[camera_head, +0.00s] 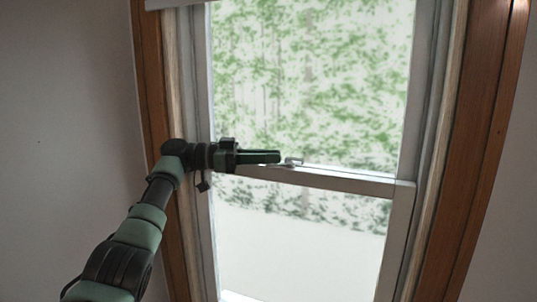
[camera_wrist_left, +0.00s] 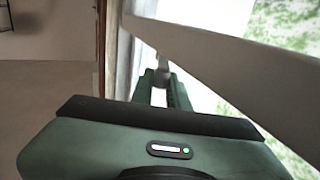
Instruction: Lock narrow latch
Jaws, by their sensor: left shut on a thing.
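A small pale latch (camera_head: 292,161) sits on the white meeting rail (camera_head: 340,181) in the middle of the sash window. My left gripper (camera_head: 280,157) lies along the top of this rail, its fingers pointing right, with the tips at the latch. In the left wrist view the fingers (camera_wrist_left: 162,85) are close together around a small grey part, likely the latch (camera_wrist_left: 162,63), under the pale rail (camera_wrist_left: 230,65). The fingers hide some of the latch, so its exact angle cannot be told. My right gripper is in neither view.
Brown wooden trim (camera_head: 480,130) frames the window on both sides. The glass panes (camera_head: 310,80) lie above and below the rail. A grey wall (camera_head: 65,110) is at the left. The space in front of the lower pane is clear.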

